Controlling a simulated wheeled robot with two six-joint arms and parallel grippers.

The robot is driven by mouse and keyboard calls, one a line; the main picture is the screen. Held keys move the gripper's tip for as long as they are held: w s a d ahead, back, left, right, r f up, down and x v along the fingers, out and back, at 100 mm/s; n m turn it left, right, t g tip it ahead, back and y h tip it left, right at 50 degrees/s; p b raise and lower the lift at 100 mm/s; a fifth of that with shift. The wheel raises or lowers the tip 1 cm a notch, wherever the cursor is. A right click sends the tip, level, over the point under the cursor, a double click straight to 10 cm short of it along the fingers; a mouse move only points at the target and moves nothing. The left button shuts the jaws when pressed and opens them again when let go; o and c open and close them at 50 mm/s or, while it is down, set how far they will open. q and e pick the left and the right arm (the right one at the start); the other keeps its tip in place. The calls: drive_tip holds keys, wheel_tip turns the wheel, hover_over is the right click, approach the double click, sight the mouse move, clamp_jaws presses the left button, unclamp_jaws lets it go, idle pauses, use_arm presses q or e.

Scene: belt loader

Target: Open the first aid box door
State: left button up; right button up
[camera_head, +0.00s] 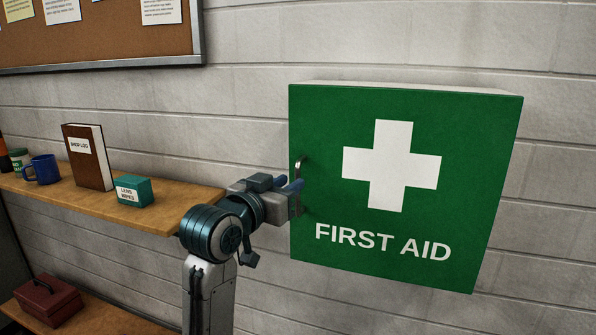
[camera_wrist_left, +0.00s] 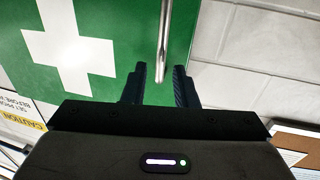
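The first aid box (camera_head: 480,190) is green with a white cross and lettering, and is mounted on the wall. Its door (camera_head: 325,215) looks shut. A slim metal handle (camera_head: 301,163) stands upright near the door's left edge; the handle (camera_wrist_left: 163,35) also shows in the left wrist view. My left gripper (camera_head: 293,186) is at the handle's lower part. In the left wrist view its two dark fingers (camera_wrist_left: 161,82) are apart, with the handle's end showing in the gap between them. I cannot tell whether either finger touches it. My right gripper is not in view.
A wooden shelf (camera_head: 180,206) to the left holds a blue mug (camera_head: 42,170), a brown book (camera_head: 88,158) and a teal lens wipes box (camera_head: 132,191). A red box (camera_head: 47,302) sits lower. A corkboard (camera_head: 100,35) hangs above.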

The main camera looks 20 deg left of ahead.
sight(298, 210)
use_arm(q)
drive_tip(key=shift+p+x, duration=0.65)
drive_tip(key=shift+x, duration=1.7)
drive_tip(key=shift+c, duration=0.3)
clamp_jaws()
